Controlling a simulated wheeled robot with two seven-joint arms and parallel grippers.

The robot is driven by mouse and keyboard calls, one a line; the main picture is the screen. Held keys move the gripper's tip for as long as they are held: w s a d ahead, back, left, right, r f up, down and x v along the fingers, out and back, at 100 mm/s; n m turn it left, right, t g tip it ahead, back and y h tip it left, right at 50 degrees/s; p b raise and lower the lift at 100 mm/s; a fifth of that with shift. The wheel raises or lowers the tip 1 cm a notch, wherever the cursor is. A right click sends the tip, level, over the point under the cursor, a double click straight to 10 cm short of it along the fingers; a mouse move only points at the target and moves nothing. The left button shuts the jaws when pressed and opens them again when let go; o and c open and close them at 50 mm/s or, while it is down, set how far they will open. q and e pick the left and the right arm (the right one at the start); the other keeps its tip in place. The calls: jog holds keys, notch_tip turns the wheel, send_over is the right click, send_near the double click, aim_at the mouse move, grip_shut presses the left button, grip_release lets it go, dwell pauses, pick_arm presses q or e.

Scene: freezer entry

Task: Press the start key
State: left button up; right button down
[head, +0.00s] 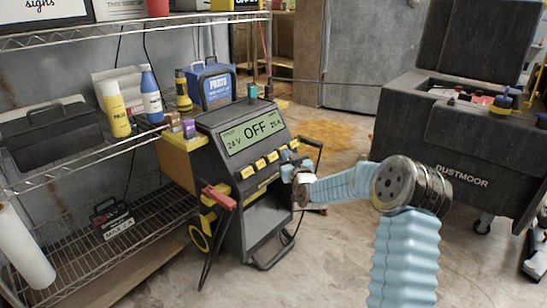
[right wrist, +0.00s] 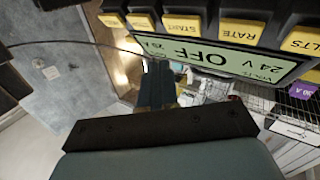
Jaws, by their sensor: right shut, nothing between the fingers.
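The charger (head: 258,145) stands on the floor beside the wire shelf, its display (head: 252,135) reading 24 V, OFF and 25 A. Below the display is a row of yellow keys. The start key (head: 273,157) is third from the left; in the right wrist view the start key (right wrist: 183,25) appears upside down, beside the RATE key (right wrist: 242,31). My right gripper (head: 287,163) is near the right end of the key row, shut and empty. Its fingers (right wrist: 157,85) show below the start key in the right wrist view; contact cannot be told. My left gripper is out of view.
A wire shelf (head: 150,147) with bottles and boxes stands at left. A black wheeled DUSTMOOR bin (head: 440,150) stands at right. A red clamp (head: 218,197) hangs on the charger's left side. Floor between charger and bin is mostly clear.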

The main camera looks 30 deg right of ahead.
aim_at(272, 157)
jog(key=shift+w+a+f+b, duration=0.25)
jog(key=shift+w+f+b, duration=0.2)
jog(key=shift+w, duration=0.1)
jog(key=shift+w+a+f+b, duration=0.3)
jog(key=shift+w+b, duration=0.1)
jog(key=shift+w, duration=0.15)
dwell(1.3)
jog(key=shift+w+a+f+b, duration=0.1)
jog(key=shift+w+f+b, duration=0.1)
jog(key=shift+w+b, duration=0.25)
